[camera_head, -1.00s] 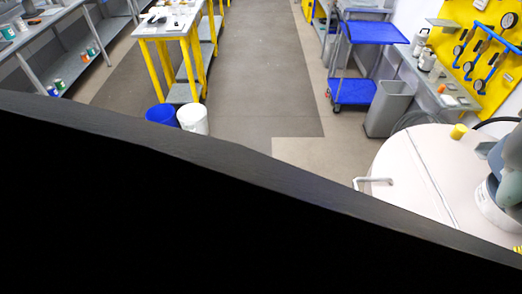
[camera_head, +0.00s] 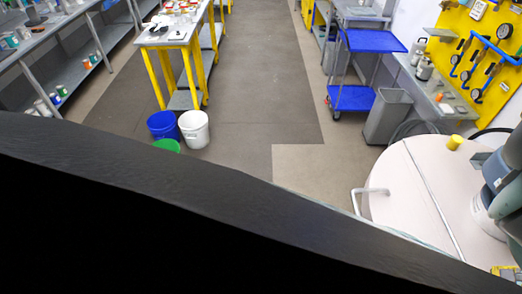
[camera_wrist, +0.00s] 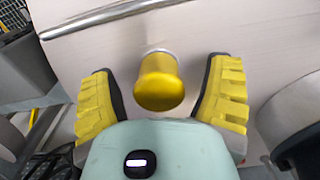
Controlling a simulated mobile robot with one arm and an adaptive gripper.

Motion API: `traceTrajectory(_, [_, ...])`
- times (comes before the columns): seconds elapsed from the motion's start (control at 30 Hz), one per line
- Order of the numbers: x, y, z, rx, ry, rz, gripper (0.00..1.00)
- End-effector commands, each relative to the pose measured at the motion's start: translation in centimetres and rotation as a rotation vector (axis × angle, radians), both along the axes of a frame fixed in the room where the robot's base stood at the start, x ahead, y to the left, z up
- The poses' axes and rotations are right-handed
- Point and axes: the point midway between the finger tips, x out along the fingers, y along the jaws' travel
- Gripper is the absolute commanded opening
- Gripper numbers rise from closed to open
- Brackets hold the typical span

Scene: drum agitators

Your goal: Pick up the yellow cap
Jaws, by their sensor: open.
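The yellow cap (camera_head: 454,142) stands on the pale round drum lid (camera_head: 405,200) near its far edge in the head view. In the wrist view the yellow cap (camera_wrist: 159,82) sits on a short light collar on the pale lid. My gripper (camera_wrist: 163,95) is open, with one yellow ribbed finger on each side of the cap. Visible gaps separate both fingers from the cap. I cannot tell how far the fingertips are above the lid. The fingers are not clear in the head view, where my dark arm covers the lower left.
A grey motor unit (camera_head: 505,175) stands on the lid's right side. A white bent handle (camera_head: 368,200) is at the lid's left edge. A grey bin (camera_head: 388,117) and a blue cart (camera_head: 352,98) stand behind. Open floor lies left of the drum.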

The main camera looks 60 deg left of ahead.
Motion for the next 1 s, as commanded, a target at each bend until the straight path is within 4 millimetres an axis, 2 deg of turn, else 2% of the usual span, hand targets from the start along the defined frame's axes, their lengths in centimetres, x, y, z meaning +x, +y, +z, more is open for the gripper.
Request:
traceTrajectory(0.23, [-0.07, -0.06, -0.04, 0.001, 0.001, -0.002, 0.8])
traceTrajectory(0.83, [-0.1, -0.03, -0.05, 0.0, 0.002, -0.001, 0.18])
traceTrajectory(1.0, [-0.1, -0.01, -0.04, 0.0, 0.002, -0.001, 0.16])
